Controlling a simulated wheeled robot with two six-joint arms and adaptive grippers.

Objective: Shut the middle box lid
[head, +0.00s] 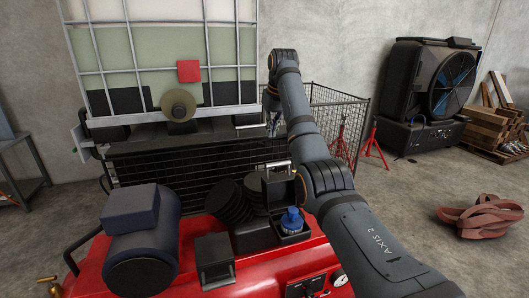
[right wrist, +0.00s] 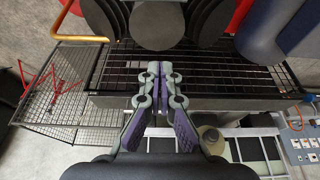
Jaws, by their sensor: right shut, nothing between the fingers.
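A small black box (head: 292,239) stands open on the red machine in the head view. Its dark lid (head: 279,190) stands raised at the back, with a pale metal bar at its top edge. A blue-capped item (head: 291,221) sits in the box. I cannot tell for sure that this is the middle box. My right gripper (head: 273,124) hangs beyond the raised lid, apart from it, over the black mesh area. In the right wrist view its fingers (right wrist: 154,72) are together with nothing between them. My left gripper is not in view.
The red machine (head: 262,274) also carries a dark motor (head: 139,237), black ribbed discs and another black box (head: 214,261). A caged tank (head: 160,50) with a tan flanged spool (head: 178,104) stands behind. A wire basket (head: 345,115) is at right. Floor at right is partly free.

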